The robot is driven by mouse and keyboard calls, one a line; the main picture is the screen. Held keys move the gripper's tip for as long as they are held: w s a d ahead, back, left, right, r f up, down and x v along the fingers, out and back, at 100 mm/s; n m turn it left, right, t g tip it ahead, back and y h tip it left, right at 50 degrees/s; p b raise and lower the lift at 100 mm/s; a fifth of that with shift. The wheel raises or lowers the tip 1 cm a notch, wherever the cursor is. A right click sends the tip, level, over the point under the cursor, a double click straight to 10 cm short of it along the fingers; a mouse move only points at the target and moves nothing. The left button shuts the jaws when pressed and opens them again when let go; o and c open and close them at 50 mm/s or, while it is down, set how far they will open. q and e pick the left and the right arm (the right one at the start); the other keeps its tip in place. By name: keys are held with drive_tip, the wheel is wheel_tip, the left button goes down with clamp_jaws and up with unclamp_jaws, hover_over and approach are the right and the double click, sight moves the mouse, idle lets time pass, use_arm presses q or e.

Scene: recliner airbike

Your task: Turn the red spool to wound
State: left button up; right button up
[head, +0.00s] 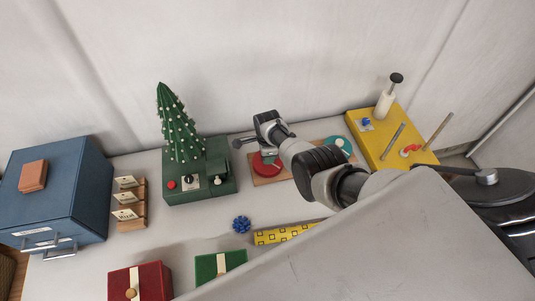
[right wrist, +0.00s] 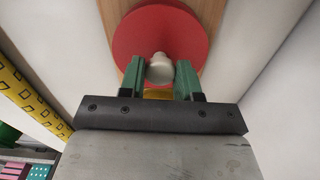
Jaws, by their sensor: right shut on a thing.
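The red spool (right wrist: 160,28) is a flat red disc on a wooden board (right wrist: 110,10), with a pale knob (right wrist: 160,68) standing on it. My right gripper (right wrist: 160,75) is shut on this knob, with one green finger on each side. In the head view the red spool (head: 266,165) sits on the board (head: 300,164), partly hidden by my right gripper (head: 245,141) and arm. Any mark for wound on the spool cannot be made out. My left gripper is not in view.
A teal disc (head: 341,144) sits at the board's right end. A green box with a small tree (head: 178,120) stands left, a yellow stand (head: 370,145) right. A yellow patterned strip (head: 283,235) and a blue bow (head: 241,224) lie in front.

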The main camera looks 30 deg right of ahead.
drive_tip(key=shift+w+d+r, duration=0.1)
idle(0.4)
drive_tip(key=o, duration=0.9)
drive_tip(key=shift+o, duration=0.2)
drive_tip(key=shift+r, duration=0.25)
wheel_tip(320, 180, up, 10)
drive_tip(key=p, duration=0.3)
